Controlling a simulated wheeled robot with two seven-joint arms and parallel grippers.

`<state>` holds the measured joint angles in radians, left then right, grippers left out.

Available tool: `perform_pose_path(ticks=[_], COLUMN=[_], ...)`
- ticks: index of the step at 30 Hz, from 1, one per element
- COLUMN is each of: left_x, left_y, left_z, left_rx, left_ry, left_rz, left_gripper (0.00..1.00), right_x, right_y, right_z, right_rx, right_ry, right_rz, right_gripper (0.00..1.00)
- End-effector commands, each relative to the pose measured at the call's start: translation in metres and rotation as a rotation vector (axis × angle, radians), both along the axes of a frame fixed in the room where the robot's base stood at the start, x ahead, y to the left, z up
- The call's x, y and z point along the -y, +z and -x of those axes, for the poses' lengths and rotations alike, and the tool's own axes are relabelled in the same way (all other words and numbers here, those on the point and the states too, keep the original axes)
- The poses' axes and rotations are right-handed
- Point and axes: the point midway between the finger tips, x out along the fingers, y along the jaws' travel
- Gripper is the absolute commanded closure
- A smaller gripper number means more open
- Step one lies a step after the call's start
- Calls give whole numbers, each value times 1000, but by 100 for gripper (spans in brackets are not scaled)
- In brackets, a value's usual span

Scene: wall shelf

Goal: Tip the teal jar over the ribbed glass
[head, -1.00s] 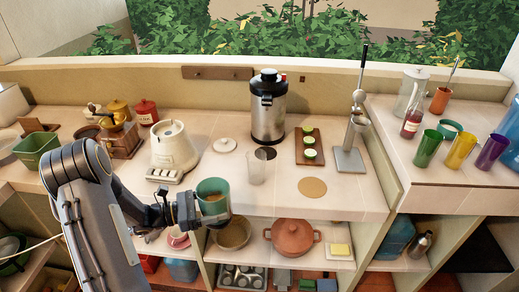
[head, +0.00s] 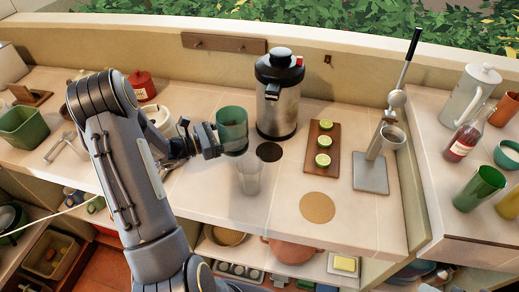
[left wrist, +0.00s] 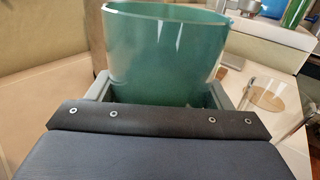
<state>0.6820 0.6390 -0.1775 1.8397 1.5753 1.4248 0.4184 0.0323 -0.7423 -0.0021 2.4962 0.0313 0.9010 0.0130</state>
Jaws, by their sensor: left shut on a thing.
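The teal jar (head: 232,125) is held upright by my left gripper (head: 222,143), which is shut on it. The jar fills the upper middle of the left wrist view (left wrist: 165,50), between the two grey fingers. The ribbed glass (head: 249,175) is a clear tumbler standing on the counter, just below and slightly right of the jar in the head view. The jar is raised above the counter and its base overlaps the glass's rim region in the picture. What is inside the jar is hidden. My right gripper is not in view.
A steel airpot (head: 277,100) stands behind the jar, with a dark round mat (head: 269,152) before it. A board with lime halves (head: 317,166), a cork disc (head: 317,207) and a lever press (head: 370,170) stand to the right. The counter's front edge is near the glass.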

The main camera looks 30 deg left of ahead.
Motion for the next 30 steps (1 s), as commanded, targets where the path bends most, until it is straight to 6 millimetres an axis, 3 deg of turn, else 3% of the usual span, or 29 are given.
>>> perform_pose_path(ticks=[14,26,30], left_x=[1,6,9], left_y=[-3,-25,-13], left_z=[0,5,7], left_rx=[15,120,167], left_ry=[-1,-1,-1], left_rz=[-14,-142,-198], left_gripper=[64,64,64], right_x=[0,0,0], right_y=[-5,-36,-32], right_z=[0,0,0], right_rx=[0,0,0], right_ry=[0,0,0], right_rz=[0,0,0], right_gripper=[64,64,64])
